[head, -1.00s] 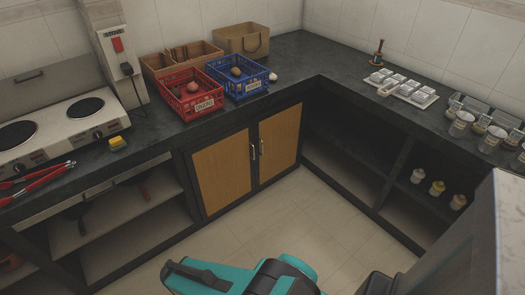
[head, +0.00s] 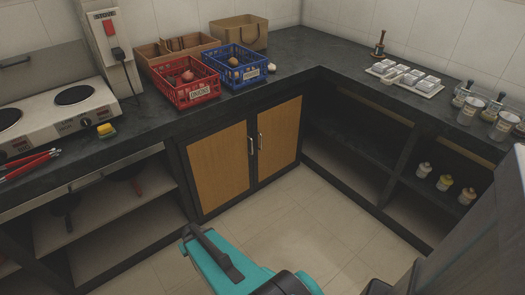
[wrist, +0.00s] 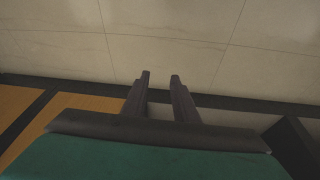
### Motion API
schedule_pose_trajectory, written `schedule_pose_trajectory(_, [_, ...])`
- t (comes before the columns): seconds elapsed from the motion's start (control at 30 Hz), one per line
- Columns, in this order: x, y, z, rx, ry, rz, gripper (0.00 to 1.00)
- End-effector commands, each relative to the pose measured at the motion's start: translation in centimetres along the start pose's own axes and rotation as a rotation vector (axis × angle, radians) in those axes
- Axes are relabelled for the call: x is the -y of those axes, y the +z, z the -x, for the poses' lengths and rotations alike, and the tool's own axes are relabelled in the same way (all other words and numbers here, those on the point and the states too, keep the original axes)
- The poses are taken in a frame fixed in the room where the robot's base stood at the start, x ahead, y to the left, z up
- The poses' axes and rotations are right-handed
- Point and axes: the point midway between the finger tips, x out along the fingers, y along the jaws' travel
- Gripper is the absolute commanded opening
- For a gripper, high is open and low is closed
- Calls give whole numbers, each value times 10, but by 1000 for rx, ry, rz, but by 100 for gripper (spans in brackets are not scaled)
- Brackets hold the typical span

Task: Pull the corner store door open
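Two wooden cupboard doors stand side by side under the counter near the corner, a left door (head: 218,165) and a right door (head: 280,138). Both are closed in dark frames. Each has an upright metal handle near the middle seam, the left handle (head: 251,146) and the right handle (head: 260,141). I cannot tell which one is the corner store door. My gripper (wrist: 160,75) shows in the wrist view with its two fingers apart and nothing between them. Pale tiles lie beyond the fingertips; wooden panels (wrist: 45,120) show at the lower left. The fingers touch neither handle.
The dark counter (head: 165,132) carries a red crate (head: 185,92), a blue crate (head: 235,75) and a hotplate (head: 60,110). Open shelves flank the doors, with several small bottles (head: 444,183) at right. The tiled floor (head: 300,220) before the doors is clear.

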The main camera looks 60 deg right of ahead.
Motion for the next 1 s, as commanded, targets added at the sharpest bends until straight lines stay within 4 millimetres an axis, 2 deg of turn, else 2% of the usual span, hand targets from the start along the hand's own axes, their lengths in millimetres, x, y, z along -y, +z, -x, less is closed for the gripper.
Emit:
schedule_pose_trajectory(0.03, [-16,-16,-15,-54,10,-31,26])
schedule_pose_trajectory(0.2, [-73,-72,-28,-240,47,-122,26])
schedule_pose_trajectory(0.37, [-134,-116,-32,-414,90,-197,26])
schedule_pose_trajectory(0.5, [-192,-148,-26,-566,135,-254,26])
schedule_pose_trajectory(0.63, [-248,-170,-16,-706,180,-296,26])
schedule_pose_trajectory(0.8, [-322,-189,6,-888,250,-340,26])
schedule_pose_trajectory(1.0, [-402,-194,40,-1084,330,-365,26])
